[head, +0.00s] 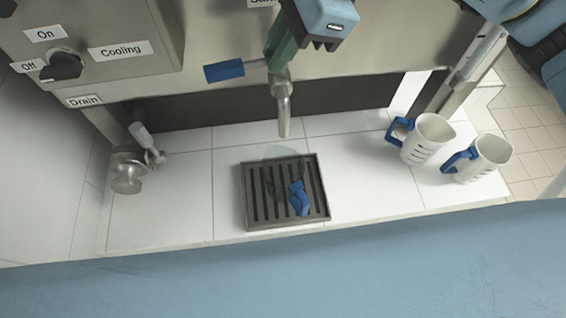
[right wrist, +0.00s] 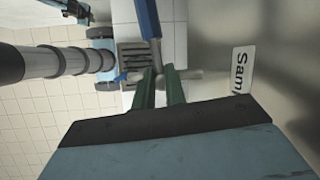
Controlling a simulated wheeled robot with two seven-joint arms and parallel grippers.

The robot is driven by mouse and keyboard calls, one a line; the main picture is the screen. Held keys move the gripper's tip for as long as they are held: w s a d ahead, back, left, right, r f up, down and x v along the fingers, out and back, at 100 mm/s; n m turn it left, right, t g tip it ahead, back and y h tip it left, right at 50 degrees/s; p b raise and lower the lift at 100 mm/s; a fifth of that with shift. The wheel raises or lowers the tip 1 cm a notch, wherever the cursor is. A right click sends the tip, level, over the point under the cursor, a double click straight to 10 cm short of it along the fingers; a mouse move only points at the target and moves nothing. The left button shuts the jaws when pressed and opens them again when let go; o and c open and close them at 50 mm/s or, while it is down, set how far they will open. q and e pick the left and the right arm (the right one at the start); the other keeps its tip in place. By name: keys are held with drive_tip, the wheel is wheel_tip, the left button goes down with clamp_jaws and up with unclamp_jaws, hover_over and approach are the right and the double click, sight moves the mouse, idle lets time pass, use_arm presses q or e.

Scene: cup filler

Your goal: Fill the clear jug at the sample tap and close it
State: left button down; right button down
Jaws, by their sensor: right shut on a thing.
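The clear jug (head: 283,152) stands on the drip grate under the sample tap (head: 284,105); its see-through body is hard to make out, but its blue handle (head: 298,198) shows toward the front. The tap's blue lever (head: 224,70) points left. My right gripper (head: 274,62) is at the tap's top, its green fingers shut on the tap lever. In the right wrist view the fingertips (right wrist: 158,72) meet at the lever, whose blue grip (right wrist: 148,18) extends beyond them. I cannot see any water stream or the level in the jug. My left gripper is out of view.
The dark drip grate (head: 250,225) sits on a white tiled shelf. Two white jugs (head: 427,140) (head: 493,158) with blue handles stand at the right. A drain valve (head: 128,172) is at the left, below a Cooling knob (head: 64,67). The shelf around the grate is clear.

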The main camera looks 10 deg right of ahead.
drive_tip(key=shift+n+g+b, duration=0.3)
drive_tip(key=shift+n+g, duration=0.1)
drive_tip(key=shift+n, duration=0.5)
drive_tip(key=shift+f+n+g+b, duration=0.1)
drive_tip(key=shift+n+g+b, duration=0.3)
drive_tip(key=shift+n+b, duration=0.45)
drive_tip(key=shift+d+n+g, duration=0.1)
drive_tip(key=shift+n+g, duration=0.2)
drive_tip(key=shift+n, duration=0.55)
